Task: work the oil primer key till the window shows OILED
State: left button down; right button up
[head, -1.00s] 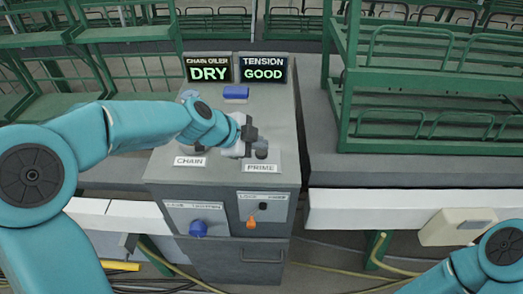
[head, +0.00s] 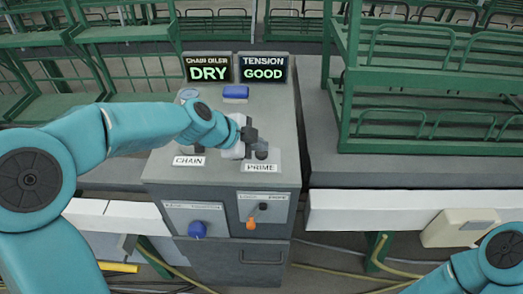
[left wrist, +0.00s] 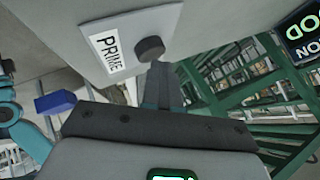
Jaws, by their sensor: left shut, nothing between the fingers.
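The chain oiler window (head: 208,69) reads DRY in green. The prime key (head: 262,152) is a dark round knob above the PRIME label (head: 261,168) on the grey cabinet top. In the left wrist view the knob (left wrist: 149,49) stands beside its PRIME label (left wrist: 107,50). My left gripper (head: 256,146) is shut and empty, with its fingertips right at the knob. In the left wrist view the closed fingers (left wrist: 161,82) end close to the knob; I cannot tell whether they touch it. My right gripper is out of view; only part of that arm shows at lower right.
The tension window (head: 263,69) reads GOOD. A blue block (head: 235,92) sits on the cabinet top. The CHAIN label (head: 189,161) lies left of my gripper. On the front are a blue knob (head: 197,230) and an orange-tipped lever (head: 251,222). Green racks (head: 430,100) stand right.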

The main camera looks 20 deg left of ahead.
aim_at(259, 154)
pick_arm(q)
jog(key=shift+f, duration=0.1)
dwell(0.5)
jog(key=shift+r+p, duration=0.3)
jog(key=shift+r, duration=0.6)
jog(key=shift+r+p, duration=1.4)
jog(key=shift+r, duration=1.15)
